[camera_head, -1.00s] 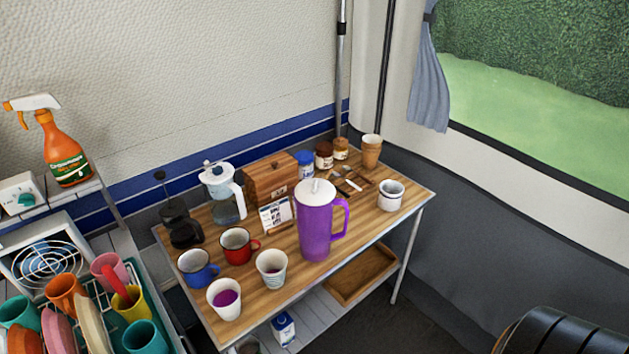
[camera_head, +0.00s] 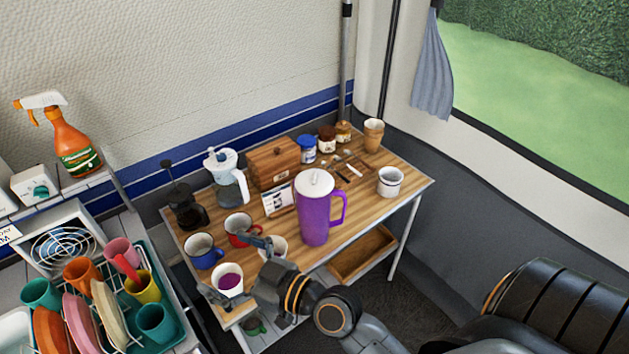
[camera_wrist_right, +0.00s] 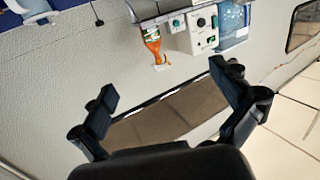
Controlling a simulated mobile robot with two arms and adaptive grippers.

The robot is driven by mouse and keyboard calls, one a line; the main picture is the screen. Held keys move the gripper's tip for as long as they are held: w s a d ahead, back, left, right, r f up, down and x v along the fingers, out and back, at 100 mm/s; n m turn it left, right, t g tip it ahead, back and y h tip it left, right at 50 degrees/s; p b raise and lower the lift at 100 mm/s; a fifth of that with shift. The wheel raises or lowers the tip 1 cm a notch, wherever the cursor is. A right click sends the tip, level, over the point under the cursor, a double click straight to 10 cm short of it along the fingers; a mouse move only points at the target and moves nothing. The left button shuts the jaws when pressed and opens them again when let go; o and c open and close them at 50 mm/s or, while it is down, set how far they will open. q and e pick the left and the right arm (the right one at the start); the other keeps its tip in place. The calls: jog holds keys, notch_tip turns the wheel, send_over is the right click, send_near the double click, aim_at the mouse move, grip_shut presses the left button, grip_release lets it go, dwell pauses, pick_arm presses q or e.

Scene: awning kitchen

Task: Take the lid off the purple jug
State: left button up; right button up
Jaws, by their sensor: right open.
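The purple jug (camera_head: 314,218) stands upright on the wooden table, with its handle on the right side. Its white lid (camera_head: 314,182) sits on top of it. My right gripper (camera_head: 237,270) is open over the table's front left corner, left of and nearer than the jug, its fingers close to the mugs and paper cups. In the right wrist view the gripper (camera_wrist_right: 163,84) has its two fingers spread with nothing between them; neither jug nor lid shows there. My left gripper is not in view.
The table (camera_head: 353,228) also carries a red mug (camera_head: 239,227), a blue mug (camera_head: 203,250), a cup of purple drink (camera_head: 229,281), a glass pitcher (camera_head: 228,180), a French press (camera_head: 183,208), a wooden box (camera_head: 273,163) and a white mug (camera_head: 390,181). A dish rack (camera_head: 148,262) stands left.

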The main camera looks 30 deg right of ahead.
aim_at(313, 184)
jog(key=w+d+r+m+t+h, duration=0.4)
jog(key=w+d+m+t+h, duration=0.25)
jog(key=d+m+h, duration=0.45)
jog(key=d+f+m+g+h, duration=0.4)
jog(key=d+f+g+h, duration=0.5)
jog(key=d+f, duration=0.15)
jog(key=p+x, duration=0.1)
jog(key=x, duration=0.7)
jog(key=shift+d+f, duration=0.15)
jog(key=shift+w+d+p, duration=0.3)
jog(key=shift+w+d, duration=0.1)
jog(key=shift+w, duration=0.05)
jog(key=x, duration=0.4)
jog(key=shift+w+f, duration=0.2)
jog(key=shift+f, duration=0.05)
jog(key=shift+y, duration=0.3)
jog(key=shift+s+a, duration=0.1)
